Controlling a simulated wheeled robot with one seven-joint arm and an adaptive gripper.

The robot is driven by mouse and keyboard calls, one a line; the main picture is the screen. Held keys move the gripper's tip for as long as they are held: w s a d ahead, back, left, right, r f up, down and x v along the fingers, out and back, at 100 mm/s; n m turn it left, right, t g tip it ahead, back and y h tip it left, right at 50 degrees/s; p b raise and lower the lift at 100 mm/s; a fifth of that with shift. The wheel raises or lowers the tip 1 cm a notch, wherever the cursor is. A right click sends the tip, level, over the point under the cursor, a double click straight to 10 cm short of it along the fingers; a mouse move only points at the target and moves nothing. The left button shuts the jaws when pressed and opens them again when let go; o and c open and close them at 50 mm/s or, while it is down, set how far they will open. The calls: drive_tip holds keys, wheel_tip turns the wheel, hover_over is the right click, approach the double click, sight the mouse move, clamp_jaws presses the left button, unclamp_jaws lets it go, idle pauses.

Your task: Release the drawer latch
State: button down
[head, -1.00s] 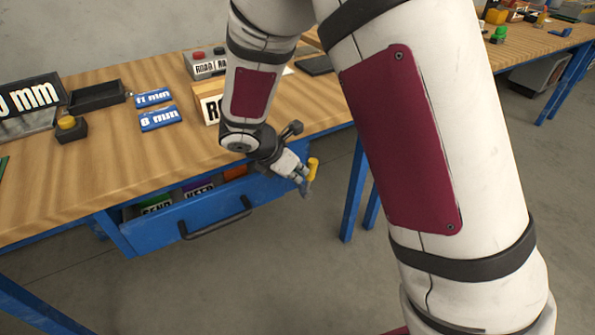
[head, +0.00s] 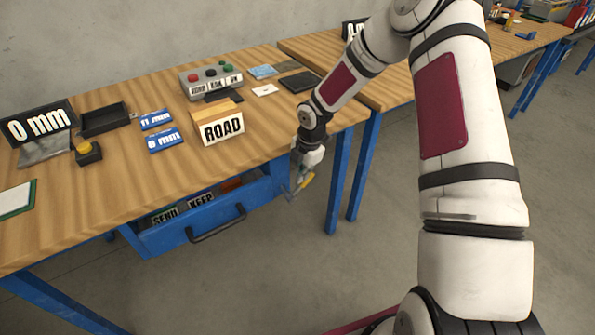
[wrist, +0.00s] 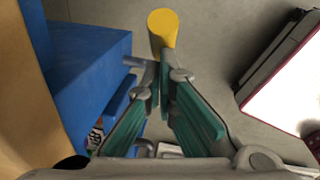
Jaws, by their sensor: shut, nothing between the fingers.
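The latch is a lever with a yellow end (head: 308,180), at the right front corner of the blue drawer (head: 165,238). In the wrist view the yellow end (wrist: 162,28) stands just beyond my fingertips. The drawer is partly out, with a dark bar handle (head: 217,225) on its front. My gripper (head: 298,185) points down at the right end of the drawer, close to the latch. In the wrist view its teal-padded fingers (wrist: 165,85) come together at the tips with nothing between them. Whether they touch the lever I cannot tell.
SEND and KEEP labels (head: 200,200) show inside the drawer. The wooden bench top (head: 100,185) carries a ROAD block (head: 220,126), a button box (head: 211,80), blue cards and a 0 mm sign (head: 40,123). Blue bench legs (head: 338,185) stand right of my gripper. The floor in front is clear.

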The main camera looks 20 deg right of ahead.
sight(311, 174)
drive_tip(key=shift+w+d+f+y, duration=0.25)
drive_tip(key=shift+d+f+y, duration=0.2)
drive_tip(key=shift+d+y, duration=0.4)
drive_tip(key=shift+w+d+f+b, duration=0.2)
drive_tip(key=shift+d+f+b, duration=0.25)
drive_tip(key=shift+d+f, duration=0.3)
drive_tip(key=shift+d, duration=0.1)
drive_tip(key=shift+r, duration=0.15)
